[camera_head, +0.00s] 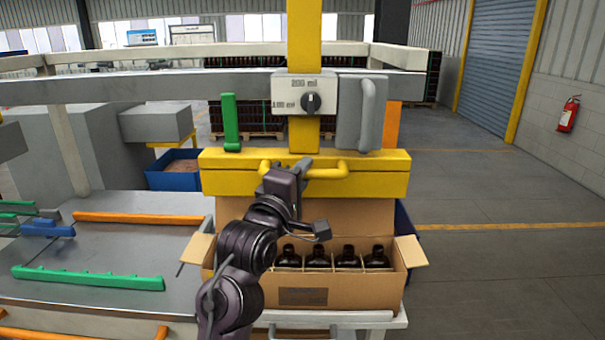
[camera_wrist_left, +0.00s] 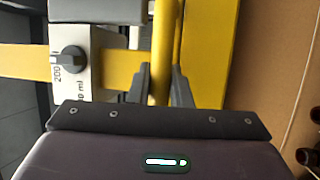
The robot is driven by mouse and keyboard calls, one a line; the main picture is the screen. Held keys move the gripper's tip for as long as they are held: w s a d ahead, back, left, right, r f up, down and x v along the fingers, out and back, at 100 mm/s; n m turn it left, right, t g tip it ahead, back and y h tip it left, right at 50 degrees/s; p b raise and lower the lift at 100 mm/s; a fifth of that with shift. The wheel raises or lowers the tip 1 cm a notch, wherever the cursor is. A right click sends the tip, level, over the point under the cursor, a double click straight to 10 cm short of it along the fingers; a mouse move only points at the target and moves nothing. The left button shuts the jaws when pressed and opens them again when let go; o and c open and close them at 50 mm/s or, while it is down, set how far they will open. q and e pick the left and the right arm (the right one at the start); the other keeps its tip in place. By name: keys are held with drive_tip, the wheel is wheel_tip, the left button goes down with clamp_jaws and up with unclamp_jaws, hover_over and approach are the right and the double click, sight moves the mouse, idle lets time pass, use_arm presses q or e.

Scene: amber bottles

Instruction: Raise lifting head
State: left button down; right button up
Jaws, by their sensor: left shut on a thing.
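The lifting head is a yellow horizontal beam (camera_head: 380,176) on a yellow vertical post (camera_head: 304,50), with a yellow bar handle (camera_head: 328,173) on its front. My left gripper (camera_head: 266,167) is shut on this handle. In the left wrist view the gripper fingers (camera_wrist_left: 160,88) close around the yellow handle bar (camera_wrist_left: 162,45). An open cardboard box (camera_head: 345,293) stands below the beam, with several dark amber bottles (camera_head: 346,258) in its divided cells. My left arm hides the box's left part. My right gripper is not in view.
A dial box (camera_head: 304,95) marked 200 ml sits on the post; its knob also shows in the left wrist view (camera_wrist_left: 72,60). A grey table (camera_head: 90,255) with green and orange rails lies left. Open floor (camera_head: 500,250) lies right.

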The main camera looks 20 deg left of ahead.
use_arm(q)
drive_tip(key=shift+s+r, duration=0.1)
drive_tip(key=shift+r, duration=0.35)
drive_tip(key=c, duration=1.6)
unclamp_jaws()
drive_tip(key=shift+o, duration=1.4)
drive_tip(key=shift+f, duration=0.15)
drive_tip(key=shift+s+f+b, duration=0.25)
drive_tip(key=shift+s+b, duration=0.1)
drive_tip(key=s+b, duration=0.3)
drive_tip(key=s, duration=0.3)
drive_tip(key=shift+s+a+f, duration=0.4)
drive_tip(key=shift+a, duration=0.05)
